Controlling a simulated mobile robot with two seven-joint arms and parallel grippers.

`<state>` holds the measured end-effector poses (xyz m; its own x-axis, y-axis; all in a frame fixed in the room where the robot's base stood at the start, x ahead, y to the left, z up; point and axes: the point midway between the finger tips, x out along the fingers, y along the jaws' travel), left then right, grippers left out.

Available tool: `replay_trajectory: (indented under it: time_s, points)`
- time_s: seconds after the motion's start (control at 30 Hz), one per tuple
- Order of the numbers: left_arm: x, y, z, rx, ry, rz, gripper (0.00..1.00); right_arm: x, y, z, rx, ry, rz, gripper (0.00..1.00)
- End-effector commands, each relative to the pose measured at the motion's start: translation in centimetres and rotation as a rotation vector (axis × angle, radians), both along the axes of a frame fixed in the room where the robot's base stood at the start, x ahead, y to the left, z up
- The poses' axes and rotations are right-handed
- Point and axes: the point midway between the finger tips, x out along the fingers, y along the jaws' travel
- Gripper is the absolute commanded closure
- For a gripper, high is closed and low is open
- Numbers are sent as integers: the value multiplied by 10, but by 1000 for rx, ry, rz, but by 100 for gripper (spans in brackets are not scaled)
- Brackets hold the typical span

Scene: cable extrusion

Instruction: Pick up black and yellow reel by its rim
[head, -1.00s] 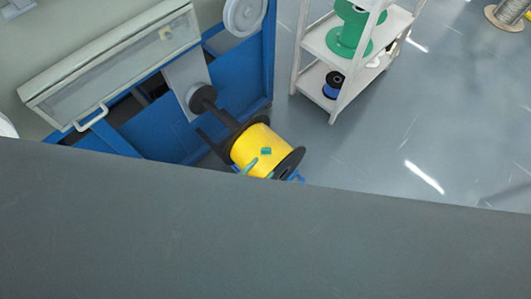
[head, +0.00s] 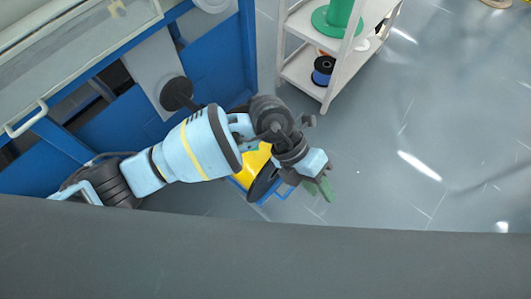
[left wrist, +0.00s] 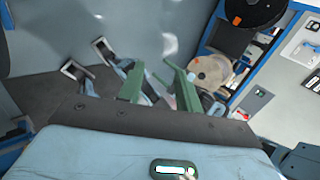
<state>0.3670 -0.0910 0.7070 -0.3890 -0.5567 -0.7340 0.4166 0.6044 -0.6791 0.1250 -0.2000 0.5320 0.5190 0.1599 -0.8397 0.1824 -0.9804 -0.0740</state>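The black and yellow reel (head: 248,169) is low by the blue machine in the head view. Its yellow winding and black end disc (head: 264,183) show in part; my left arm hides the rest. My left gripper (head: 322,188) has green fingers and is just right of the black disc, apart from it in the picture. In the left wrist view, the green fingers of my left gripper (left wrist: 160,80) are spread with nothing between them. I cannot tell whether the reel shows in that view. My right gripper is not in view.
The blue machine (head: 215,60) stands left, with a black disc on a spindle (head: 177,93). A white shelf rack (head: 298,70) with a green reel (head: 335,15) and a small blue-black reel (head: 323,70) stands behind. Grey floor (head: 430,150) is free at the right.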

Motion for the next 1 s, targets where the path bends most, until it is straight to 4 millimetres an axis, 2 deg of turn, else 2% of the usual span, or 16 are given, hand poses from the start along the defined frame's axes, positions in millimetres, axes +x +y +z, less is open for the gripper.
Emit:
replay_trajectory:
  time_s: [0.03,0.1,0.2,0.33,0.47,0.63,0.9,1.0]
  points:
    - [20,15,-13,108,-83,-24,65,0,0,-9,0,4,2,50]
    - [46,36,-22,246,-182,-40,65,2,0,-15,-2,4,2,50]
    - [79,62,-25,411,-297,-43,65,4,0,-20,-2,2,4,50]
    - [108,86,-22,549,-394,-30,65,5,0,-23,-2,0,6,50]
    - [119,95,-18,606,-433,-23,65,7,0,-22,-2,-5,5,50]
    - [120,97,-18,612,-437,-22,65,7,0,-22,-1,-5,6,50]
    - [120,95,-42,610,-433,-22,65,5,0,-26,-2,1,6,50]
    - [120,95,-44,607,-436,-23,65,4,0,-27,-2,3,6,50]
